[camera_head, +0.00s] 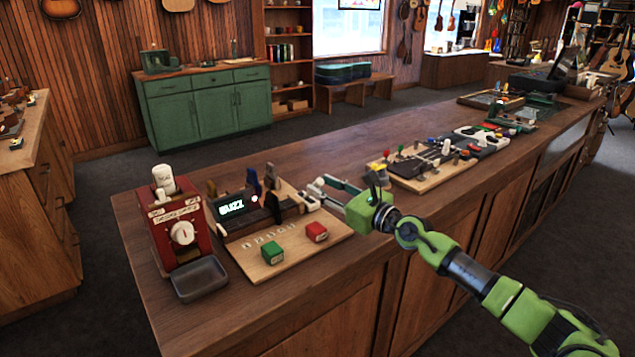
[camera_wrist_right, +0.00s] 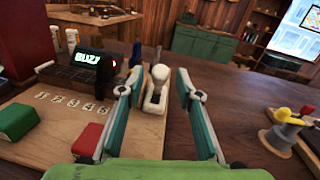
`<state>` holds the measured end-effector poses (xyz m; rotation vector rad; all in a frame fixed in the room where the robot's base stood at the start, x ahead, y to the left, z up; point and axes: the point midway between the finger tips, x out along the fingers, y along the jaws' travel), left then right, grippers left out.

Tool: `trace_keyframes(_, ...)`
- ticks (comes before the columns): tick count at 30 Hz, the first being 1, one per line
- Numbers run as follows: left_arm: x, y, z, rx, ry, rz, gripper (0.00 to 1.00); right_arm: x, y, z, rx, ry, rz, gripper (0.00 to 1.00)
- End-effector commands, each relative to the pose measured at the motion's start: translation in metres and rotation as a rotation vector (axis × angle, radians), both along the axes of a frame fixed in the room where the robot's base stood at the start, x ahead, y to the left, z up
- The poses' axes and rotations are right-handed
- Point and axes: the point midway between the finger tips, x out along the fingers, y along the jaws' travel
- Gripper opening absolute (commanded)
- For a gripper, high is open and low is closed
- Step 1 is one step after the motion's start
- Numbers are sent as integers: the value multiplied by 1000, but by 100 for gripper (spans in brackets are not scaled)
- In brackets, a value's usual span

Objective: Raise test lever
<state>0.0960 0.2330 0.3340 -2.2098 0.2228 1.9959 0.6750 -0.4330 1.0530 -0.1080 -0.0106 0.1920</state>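A cream lever (camera_wrist_right: 157,80) with a rounded top stands at the right edge of a wooden test board (camera_head: 292,263) on the counter. In the right wrist view it appears between the two fingers of my right gripper (camera_wrist_right: 158,92), which is open. The fingers look apart from the lever on both sides. In the head view the right gripper (camera_head: 335,192) reaches the board's right side and partly hides the lever there. The board carries a lit display (camera_head: 233,206) reading "BUZZ", a green block (camera_head: 272,253) and a red block (camera_head: 316,232). My left gripper is out of view.
A red dispenser (camera_head: 178,227) with a dial and a grey tray (camera_head: 200,278) stands left of the board. A second board with coloured knobs (camera_head: 425,178) lies to the right along the counter. Bare counter (camera_head: 365,250) lies in front, between the boards.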

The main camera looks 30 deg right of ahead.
Motion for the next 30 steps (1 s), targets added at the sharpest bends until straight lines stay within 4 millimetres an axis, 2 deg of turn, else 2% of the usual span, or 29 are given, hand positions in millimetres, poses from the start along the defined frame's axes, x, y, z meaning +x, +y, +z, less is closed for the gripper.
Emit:
trace_keyframes(7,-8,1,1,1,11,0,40,21,3,1,1,-2,-2,32)
trace_keyframes(19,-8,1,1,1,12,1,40,26,5,0,0,1,0,32)
trace_keyframes(20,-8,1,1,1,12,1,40,26,5,0,0,1,0,27)
trace_keyframes(23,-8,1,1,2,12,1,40,26,5,0,0,1,0,1)
trace_keyframes(30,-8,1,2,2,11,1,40,26,4,1,-1,3,0,0)
